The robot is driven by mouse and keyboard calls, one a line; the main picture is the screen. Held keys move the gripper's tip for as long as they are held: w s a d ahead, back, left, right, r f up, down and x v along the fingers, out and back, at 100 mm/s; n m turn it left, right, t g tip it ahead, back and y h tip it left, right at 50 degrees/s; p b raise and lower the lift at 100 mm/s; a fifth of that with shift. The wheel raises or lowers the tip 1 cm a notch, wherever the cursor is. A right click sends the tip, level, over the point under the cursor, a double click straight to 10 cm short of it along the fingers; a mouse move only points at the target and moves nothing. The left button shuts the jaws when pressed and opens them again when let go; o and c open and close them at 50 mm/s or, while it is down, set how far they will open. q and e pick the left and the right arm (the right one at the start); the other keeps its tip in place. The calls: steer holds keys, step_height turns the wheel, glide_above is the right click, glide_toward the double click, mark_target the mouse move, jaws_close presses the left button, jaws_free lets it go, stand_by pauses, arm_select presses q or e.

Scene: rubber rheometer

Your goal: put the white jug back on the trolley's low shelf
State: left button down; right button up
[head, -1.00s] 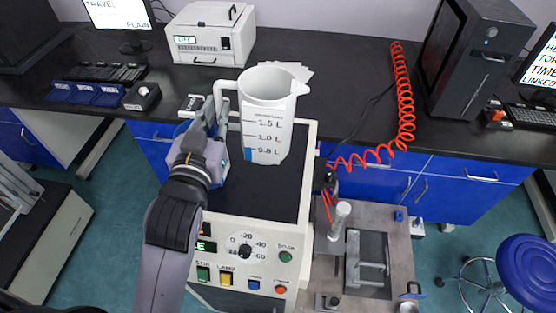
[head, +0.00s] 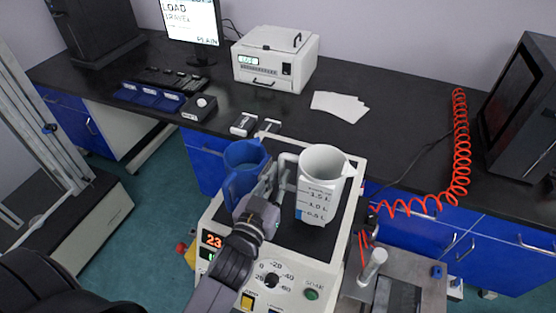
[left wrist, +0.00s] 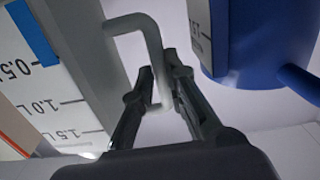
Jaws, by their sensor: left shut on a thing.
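The white jug (head: 320,195), marked with litre lines, is upright over the black top of the control-panel machine (head: 285,275). My left gripper (head: 275,186) is shut on the jug's handle, to the left of its body. The left wrist view shows the fingers (left wrist: 158,78) closed around the white handle (left wrist: 152,38), with the jug body (left wrist: 75,85) at left. Whether the jug's base touches the black top I cannot tell. A blue jug (head: 243,165) stands left of my gripper; it also shows in the left wrist view (left wrist: 262,45). I cannot make out the trolley's low shelf. My right gripper is not in view.
A white instrument (head: 275,62), blue trays (head: 150,97) and white sheets (head: 339,106) lie on the black bench (head: 400,135). A red coiled hose (head: 461,150) hangs at right. A metal-topped stand (head: 420,292) adjoins the machine. Green floor is open at left.

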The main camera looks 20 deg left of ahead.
arm_select(q)
step_height(320, 180, down, 5)
steer(key=shift+r, duration=0.15)
stand_by(0.3)
steer(key=c, duration=2)
jaws_free()
steer(key=shift+f, duration=0.35)
steer(key=o, duration=0.4)
steer(key=shift+s, duration=0.1)
steer(key=shift+r, duration=0.15)
